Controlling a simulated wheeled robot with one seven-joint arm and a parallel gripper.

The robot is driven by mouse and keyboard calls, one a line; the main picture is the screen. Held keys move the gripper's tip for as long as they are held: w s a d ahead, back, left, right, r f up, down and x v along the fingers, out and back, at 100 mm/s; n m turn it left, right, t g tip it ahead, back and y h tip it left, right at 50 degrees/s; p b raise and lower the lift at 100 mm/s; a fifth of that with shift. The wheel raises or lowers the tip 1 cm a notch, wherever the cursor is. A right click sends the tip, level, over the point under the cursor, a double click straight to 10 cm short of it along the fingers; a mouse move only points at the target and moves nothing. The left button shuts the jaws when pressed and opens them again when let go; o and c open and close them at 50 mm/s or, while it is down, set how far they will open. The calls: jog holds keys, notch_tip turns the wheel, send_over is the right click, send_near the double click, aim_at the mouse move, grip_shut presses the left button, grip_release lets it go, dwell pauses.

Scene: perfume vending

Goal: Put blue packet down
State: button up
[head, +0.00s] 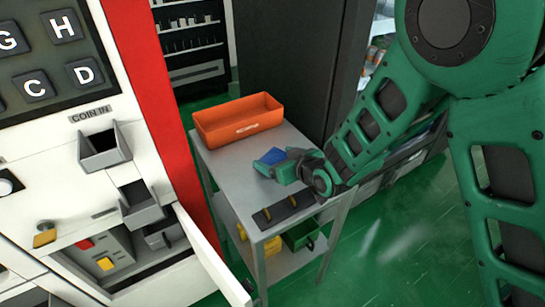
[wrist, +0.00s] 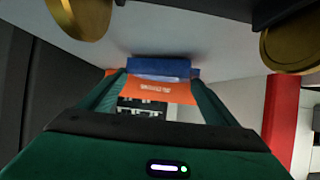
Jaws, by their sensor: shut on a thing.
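The blue packet (head: 270,156) is in my gripper (head: 282,167), over the grey table top, just in front of the orange bin (head: 240,119). In the wrist view the packet (wrist: 160,67) spans between my two green fingers, which are shut on it. The orange bin (wrist: 158,88) shows beyond it there. The packet is low and close to the table surface; I cannot tell whether it touches. My fingers hide part of it in the head view.
A dark strip with gold discs (head: 285,210) lies at the table's front. The white vending machine (head: 70,130), its small door open (head: 213,260), stands left of the table (head: 222,183). A dark cabinet (head: 290,60) stands behind. Bare table lies left of my gripper.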

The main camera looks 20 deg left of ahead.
jog(key=o, duration=1)
jog(key=shift+o, duration=0.2)
jog(key=shift+d+r, duration=0.1)
jog(key=v, duration=1.2)
jog(key=shift+w, duration=0.1)
